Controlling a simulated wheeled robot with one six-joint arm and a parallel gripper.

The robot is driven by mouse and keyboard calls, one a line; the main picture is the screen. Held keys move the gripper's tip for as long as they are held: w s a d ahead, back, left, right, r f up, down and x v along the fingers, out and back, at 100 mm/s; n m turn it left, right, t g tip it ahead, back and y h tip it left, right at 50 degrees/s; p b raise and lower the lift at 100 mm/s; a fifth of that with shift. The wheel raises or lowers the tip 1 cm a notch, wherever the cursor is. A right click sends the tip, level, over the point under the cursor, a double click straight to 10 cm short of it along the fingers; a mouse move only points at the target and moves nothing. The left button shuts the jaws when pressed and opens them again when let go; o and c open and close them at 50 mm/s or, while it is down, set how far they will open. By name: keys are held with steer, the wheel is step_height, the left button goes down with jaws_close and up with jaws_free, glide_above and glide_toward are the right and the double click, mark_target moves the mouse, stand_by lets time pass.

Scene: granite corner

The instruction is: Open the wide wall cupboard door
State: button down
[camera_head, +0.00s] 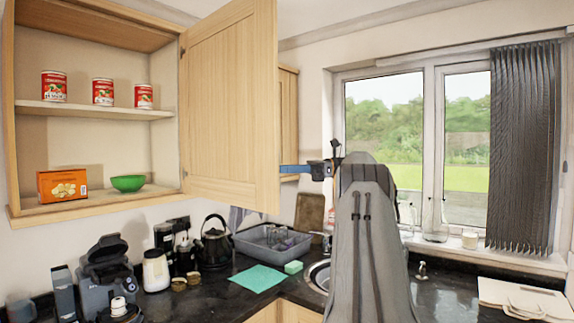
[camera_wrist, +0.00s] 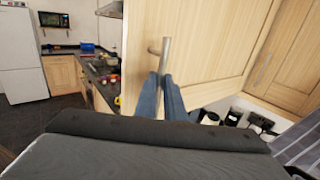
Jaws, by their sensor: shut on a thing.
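The wide wall cupboard door (camera_head: 230,110) is swung well out from the cupboard (camera_head: 12,110) on its right-side hinges, and the shelves show. In the wrist view the pale wooden door (camera_wrist: 225,40) fills the upper middle, with its metal bar handle (camera_wrist: 166,52) near its edge. My gripper (camera_wrist: 165,80) has its blue fingers shut on the lower part of this handle. In the head view my gripper (camera_head: 289,170) is at the door's lower free edge; the handle and fingertips are hidden behind the door.
Inside are red tins (camera_head: 54,87), an orange box (camera_head: 62,185) and a green bowl (camera_head: 128,183). The dark worktop (camera_head: 190,300) below holds a kettle (camera_head: 214,242), a coffee machine (camera_head: 105,275) and a grey basin (camera_head: 265,243). A window (camera_head: 385,140) is at right.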

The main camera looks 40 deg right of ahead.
steer(key=shift+w+a, duration=0.1)
steer(key=shift+w, duration=0.3)
steer(key=c, duration=2.2)
jaws_free()
steer(key=shift+f, duration=0.1)
steer(key=o, duration=0.4)
steer(key=shift+w+a+f, duration=0.1)
steer(key=shift+w+f, duration=0.15)
steer(key=shift+w, duration=0.35)
steer(key=shift+w+f, duration=0.25)
steer(key=shift+w, duration=0.3)
steer(key=shift+s+r, duration=0.25)
steer(key=shift+s, duration=0.25)
steer(key=shift+c, duration=0.2)
steer(key=shift+s+d+r, duration=0.15)
steer(key=shift+s+d, duration=0.1)
steer(key=shift+s, duration=0.1)
